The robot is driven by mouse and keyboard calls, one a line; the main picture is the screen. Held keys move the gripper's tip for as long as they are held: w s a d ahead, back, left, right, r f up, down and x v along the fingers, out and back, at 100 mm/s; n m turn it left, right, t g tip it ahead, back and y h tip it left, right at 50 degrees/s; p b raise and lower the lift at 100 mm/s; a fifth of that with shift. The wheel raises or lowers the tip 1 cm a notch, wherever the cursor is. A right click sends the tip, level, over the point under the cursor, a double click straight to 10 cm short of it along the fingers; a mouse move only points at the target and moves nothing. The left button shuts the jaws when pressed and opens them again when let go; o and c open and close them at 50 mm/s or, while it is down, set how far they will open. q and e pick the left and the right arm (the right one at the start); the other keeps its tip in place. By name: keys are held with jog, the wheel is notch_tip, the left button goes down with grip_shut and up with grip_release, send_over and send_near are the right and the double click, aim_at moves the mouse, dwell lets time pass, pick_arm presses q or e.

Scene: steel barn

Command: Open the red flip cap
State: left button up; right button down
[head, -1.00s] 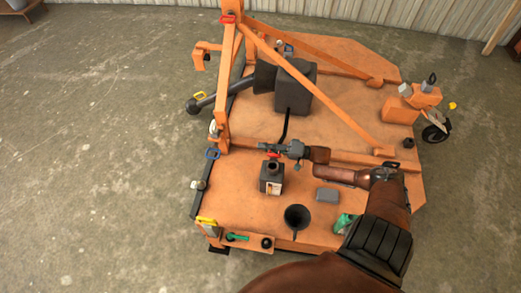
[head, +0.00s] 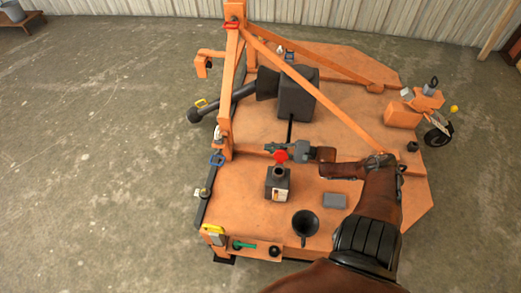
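The red flip cap (head: 281,156) shows as a round red disc at the back of the neck of a dark container (head: 278,187) with a pale label. The dark round mouth of the neck shows in front of the disc, and the cap looks tipped up and back. My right gripper (head: 269,147) is just behind and above the cap, its fingers pointing left. It overlaps the cap's edge in the picture; I cannot tell whether they touch. Its fingers are too small to tell open from shut. My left gripper is not in view.
The container stands on an orange mower deck (head: 240,185). A black funnel (head: 305,223) and a grey block (head: 335,200) are to its right. A dark gearbox (head: 298,92) and orange frame bars (head: 320,90) rise behind. Deck left of the container is clear.

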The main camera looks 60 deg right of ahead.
jog(key=shift+s+f, duration=0.1)
dwell(0.3)
jog(key=c, duration=2.2)
grip_release()
jog(key=shift+o, duration=0.2)
jog(key=v, duration=1.2)
